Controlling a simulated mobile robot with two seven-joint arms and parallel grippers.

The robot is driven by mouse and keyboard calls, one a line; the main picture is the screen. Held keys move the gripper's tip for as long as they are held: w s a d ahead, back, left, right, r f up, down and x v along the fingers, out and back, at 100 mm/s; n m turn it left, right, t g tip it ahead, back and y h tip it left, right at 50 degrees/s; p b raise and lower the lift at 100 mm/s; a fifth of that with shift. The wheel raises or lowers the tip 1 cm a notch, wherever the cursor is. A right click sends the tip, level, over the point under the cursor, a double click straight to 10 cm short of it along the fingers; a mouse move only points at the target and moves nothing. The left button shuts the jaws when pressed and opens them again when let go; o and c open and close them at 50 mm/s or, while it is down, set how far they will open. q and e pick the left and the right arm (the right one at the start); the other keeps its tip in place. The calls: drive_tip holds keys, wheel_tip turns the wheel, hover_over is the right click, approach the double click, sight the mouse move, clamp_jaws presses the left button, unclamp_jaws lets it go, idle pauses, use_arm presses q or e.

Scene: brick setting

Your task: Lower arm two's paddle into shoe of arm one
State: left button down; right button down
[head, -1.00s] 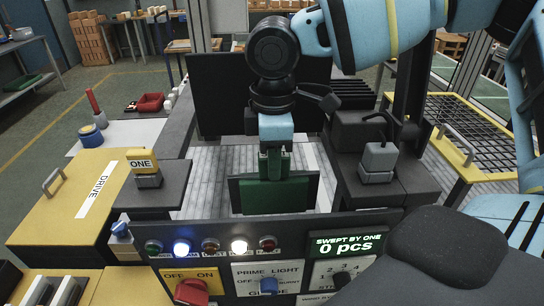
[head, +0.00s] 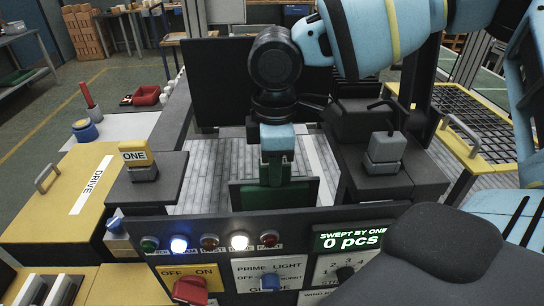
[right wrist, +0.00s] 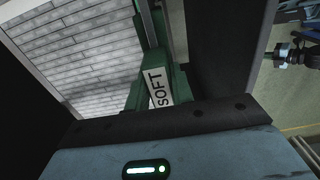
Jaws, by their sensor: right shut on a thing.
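A green paddle (head: 308,190) hangs upright from my right gripper (head: 275,152), over the grey slatted bed behind the control panel. The gripper is shut on the paddle's green stem. In the right wrist view the paddle's green holder (right wrist: 150,65) carries a "SOFT" label. The panel hides the paddle's lower edge, so I cannot tell what it touches below. A grey block with a yellow "ONE" label (head: 135,155) stands on a dark pedestal to the left. A similar grey block (head: 385,150) stands to the right. I cannot make out the shoe. My left gripper is not in view.
The control panel (head: 215,225) in front carries lamps, a red switch (head: 190,290), a blue knob and a display (head: 352,239) reading "SWEPT BY ONE 0 pcs". A dark upright screen (head: 215,80) stands behind. Yellow cabinets (head: 60,205) flank the left.

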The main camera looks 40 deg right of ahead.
sight(274, 204)
drive_tip(key=shift+f, duration=0.7)
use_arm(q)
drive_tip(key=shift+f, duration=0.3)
use_arm(e)
drive_tip(key=shift+f, duration=0.2)
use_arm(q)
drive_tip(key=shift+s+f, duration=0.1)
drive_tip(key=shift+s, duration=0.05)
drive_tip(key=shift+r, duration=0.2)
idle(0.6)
